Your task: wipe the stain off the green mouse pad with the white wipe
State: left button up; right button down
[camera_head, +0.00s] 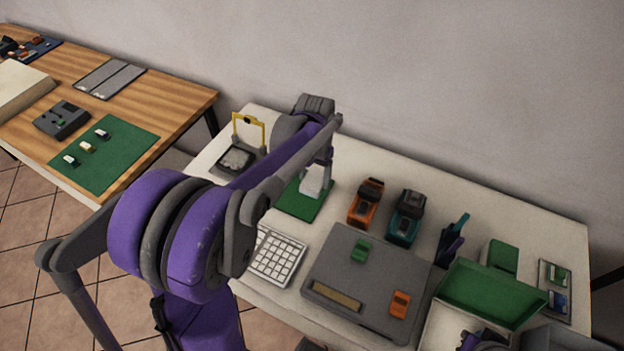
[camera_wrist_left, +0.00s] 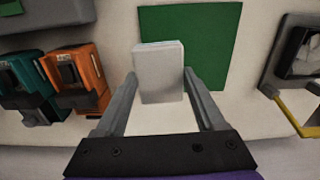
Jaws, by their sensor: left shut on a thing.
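The green mouse pad (camera_head: 297,204) lies on the white table, partly hidden behind my left arm in the head view. It also shows in the left wrist view (camera_wrist_left: 218,50). The white wipe (camera_head: 312,183) is a small pale block between the fingers of my left gripper (camera_head: 315,175). In the left wrist view the wipe (camera_wrist_left: 159,75) sits between the two fingertips, over the near part of the pad. I cannot tell whether it touches the pad. No stain shows on the visible part of the pad. My right gripper is not seen.
A white keypad (camera_head: 278,258) and a grey case (camera_head: 362,282) lie nearer. An orange device (camera_head: 366,204) and a teal device (camera_head: 406,218) stand right of the pad. A yellow-framed stand (camera_head: 236,158) is left. A green open lid (camera_head: 492,290) is far right.

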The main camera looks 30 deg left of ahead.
pick_arm(q)
jog(key=shift+r+p, duration=0.45)
jog(key=shift+r, duration=0.65)
